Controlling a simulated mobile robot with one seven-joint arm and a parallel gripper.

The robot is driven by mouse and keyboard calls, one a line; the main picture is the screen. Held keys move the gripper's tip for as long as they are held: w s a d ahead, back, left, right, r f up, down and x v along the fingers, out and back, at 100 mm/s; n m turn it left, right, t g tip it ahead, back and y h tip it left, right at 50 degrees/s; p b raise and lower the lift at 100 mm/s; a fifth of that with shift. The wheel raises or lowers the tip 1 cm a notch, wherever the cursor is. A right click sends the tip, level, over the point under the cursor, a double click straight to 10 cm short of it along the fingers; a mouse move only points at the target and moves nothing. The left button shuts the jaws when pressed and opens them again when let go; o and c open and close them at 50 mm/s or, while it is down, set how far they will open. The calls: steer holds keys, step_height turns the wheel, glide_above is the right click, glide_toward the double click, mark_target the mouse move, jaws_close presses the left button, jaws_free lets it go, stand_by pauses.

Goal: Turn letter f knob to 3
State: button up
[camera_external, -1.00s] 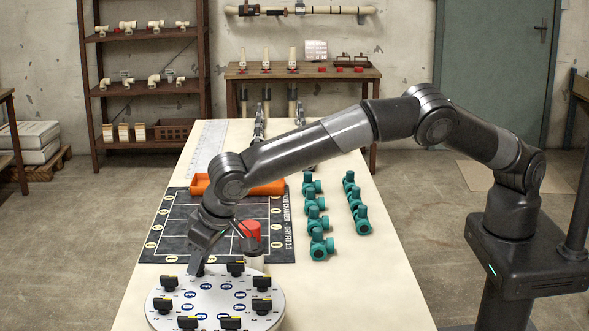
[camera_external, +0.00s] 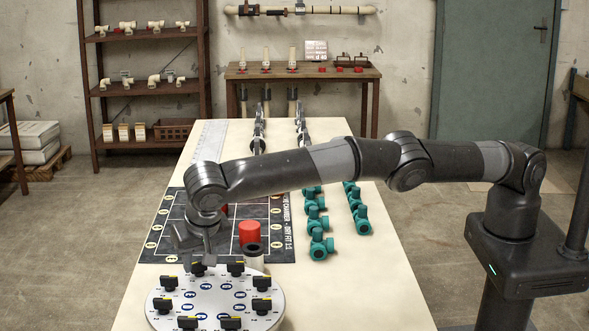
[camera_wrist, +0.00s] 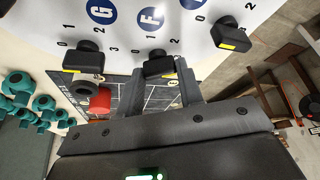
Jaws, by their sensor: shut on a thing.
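The round white dial plate (camera_external: 215,303) lies at the near end of the table, with several black knobs around its rim and blue letter badges inside. In the wrist view the blue F badge (camera_wrist: 152,20) sits just above a black knob, the letter f knob (camera_wrist: 160,64). My gripper (camera_wrist: 163,76) is shut on this knob, one finger on each side. In the external view my gripper (camera_external: 196,264) reaches down to the far rim of the plate. The gripped knob's pointer is partly hidden, so its exact number cannot be read.
The G knob (camera_wrist: 84,56) stands close to the left of my fingers, another knob (camera_wrist: 231,34) to the right. Teal valves (camera_external: 318,240) stand further right. The table's near right is clear.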

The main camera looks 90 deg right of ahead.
steer(key=shift+r+m, duration=0.1)
steer(key=shift+m, duration=0.3)
stand_by(0.4)
steer(key=o, duration=1)
steer(key=shift+c, duration=0.2)
steer(key=shift+a+n, duration=0.1)
steer(key=shift+n, duration=0.4)
